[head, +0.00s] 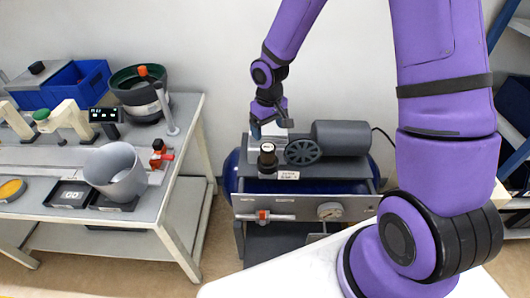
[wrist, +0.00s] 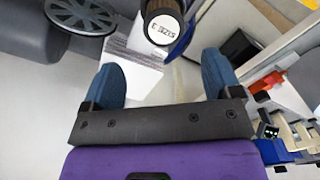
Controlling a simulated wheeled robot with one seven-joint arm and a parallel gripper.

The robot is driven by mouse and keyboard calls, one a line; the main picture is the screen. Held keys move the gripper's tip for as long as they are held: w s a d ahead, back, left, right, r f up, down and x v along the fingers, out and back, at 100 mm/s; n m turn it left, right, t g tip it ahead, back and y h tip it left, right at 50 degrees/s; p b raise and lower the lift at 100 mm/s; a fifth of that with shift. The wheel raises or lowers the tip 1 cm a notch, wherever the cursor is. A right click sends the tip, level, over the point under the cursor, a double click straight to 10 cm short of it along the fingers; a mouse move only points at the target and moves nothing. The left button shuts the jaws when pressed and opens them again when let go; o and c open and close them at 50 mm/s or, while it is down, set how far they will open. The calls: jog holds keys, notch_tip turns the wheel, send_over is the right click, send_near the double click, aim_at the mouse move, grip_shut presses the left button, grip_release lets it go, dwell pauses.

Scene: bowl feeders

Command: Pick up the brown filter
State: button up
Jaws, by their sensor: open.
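The brown filter appears to be the dark cylinder with a white round end marked with a size label; in the wrist view it (wrist: 163,25) sits at the top centre, beyond my fingertips. In the head view it (head: 267,158) stands upright on top of the compressor unit. Its brown colour shows only faintly. My gripper (head: 270,127) is just above it in the head view. In the wrist view my gripper (wrist: 162,78) is open, with two blue fingers wide apart and nothing between them touching either finger.
The compressor has a grey motor (head: 341,138) and a spoked wheel (head: 303,151) right beside the filter. A gauge (head: 330,211) is on its front. At left, a workbench (head: 186,118) holds a grey bowl (head: 117,172), a green-rimmed feeder (head: 137,85) and a blue bin (head: 80,80).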

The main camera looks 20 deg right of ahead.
aim_at(268, 147)
notch_tip(268, 147, down, 5)
jog(key=shift+s+a+f, duration=0.1)
jog(key=shift+a+f, duration=0.05)
jog(key=shift+f, duration=1.2)
jog(key=shift+s+a+f, duration=0.1)
jog(key=shift+f, duration=1.2)
jog(key=c, duration=1.1)
jog(key=shift+r, duration=0.1)
